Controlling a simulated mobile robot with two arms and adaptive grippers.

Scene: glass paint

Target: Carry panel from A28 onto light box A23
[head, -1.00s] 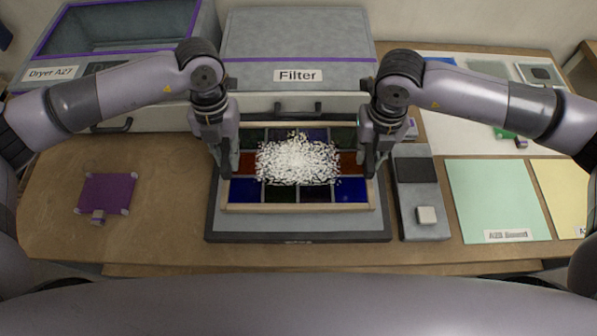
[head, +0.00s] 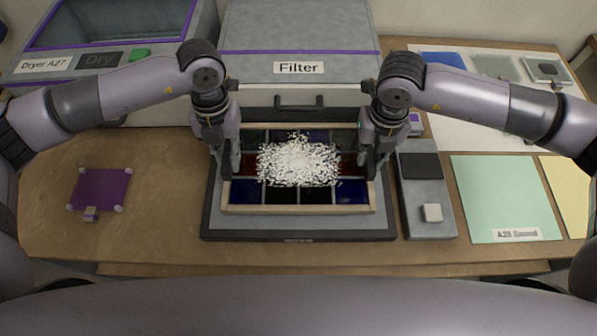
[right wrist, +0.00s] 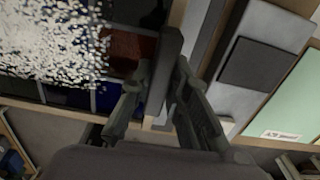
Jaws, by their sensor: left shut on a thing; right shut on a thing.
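The panel (head: 280,193) is a grid of coloured glass, blue, red, green and dark, in a pale-edged frame, with a heap of white grains (head: 298,162) over its middle. It lies over a dark-rimmed grey base (head: 215,225) whose small front label is unreadable. I cannot tell whether they touch. My left gripper (head: 232,165) is shut at the panel's left edge. My right gripper (head: 374,165) is shut at its right edge; the right wrist view shows its fingers around a dark bar (right wrist: 166,75) beside the glass. The green sheet (head: 505,195) is labelled A28.
The Filter box (head: 298,40) with a front handle stands behind the panel, and Dryer A27 (head: 80,65) at back left. A grey block with a dark pad (head: 425,205) stands close on the right. A purple sheet (head: 100,188) lies left. The wood between is clear.

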